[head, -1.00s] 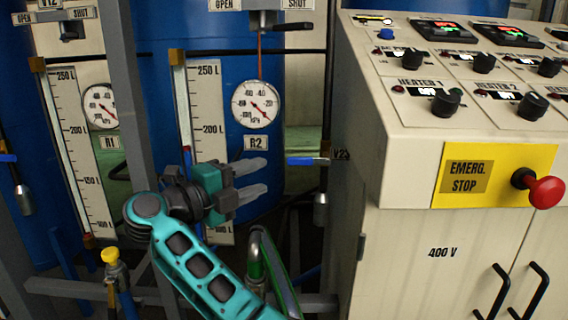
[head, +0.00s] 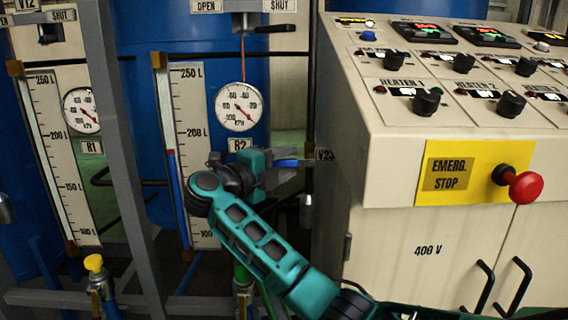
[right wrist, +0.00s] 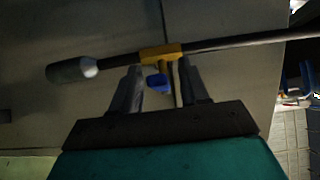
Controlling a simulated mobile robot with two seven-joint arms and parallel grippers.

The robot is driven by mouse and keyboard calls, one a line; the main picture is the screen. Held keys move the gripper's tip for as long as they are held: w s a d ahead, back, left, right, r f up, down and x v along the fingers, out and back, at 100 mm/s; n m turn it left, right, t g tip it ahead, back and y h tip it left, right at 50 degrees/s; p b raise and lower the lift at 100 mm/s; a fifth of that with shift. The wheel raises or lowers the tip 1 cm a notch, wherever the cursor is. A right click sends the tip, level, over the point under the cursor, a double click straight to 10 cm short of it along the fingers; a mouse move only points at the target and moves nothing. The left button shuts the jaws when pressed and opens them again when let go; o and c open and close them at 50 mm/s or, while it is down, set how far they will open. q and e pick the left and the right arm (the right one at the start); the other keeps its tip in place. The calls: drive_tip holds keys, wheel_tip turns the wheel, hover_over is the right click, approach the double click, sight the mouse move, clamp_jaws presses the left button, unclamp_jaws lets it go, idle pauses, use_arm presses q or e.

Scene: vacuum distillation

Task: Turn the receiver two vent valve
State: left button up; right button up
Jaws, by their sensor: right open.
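The valve labelled V23 (head: 324,155) is beside receiver R2, with its blue lever handle (head: 287,162) level and pointing left. My right gripper (head: 292,172) is at this handle, its fingers overlapping it in the head view. In the right wrist view the open fingers (right wrist: 160,90) stand either side of the blue handle (right wrist: 157,82), below the yellow valve body (right wrist: 160,53) on a dark pipe. I cannot tell whether a finger touches the handle. My left gripper is in neither view.
The control cabinet (head: 390,180) with a red emergency stop button (head: 525,187) stands close at the right. The R2 gauge (head: 238,107) and level scale (head: 195,150) are left of the valve. A grey post (head: 120,150) stands further left.

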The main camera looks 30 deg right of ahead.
drive_tip(key=shift+c, duration=0.3)
clamp_jaws()
drive_tip(key=shift+r, duration=0.1)
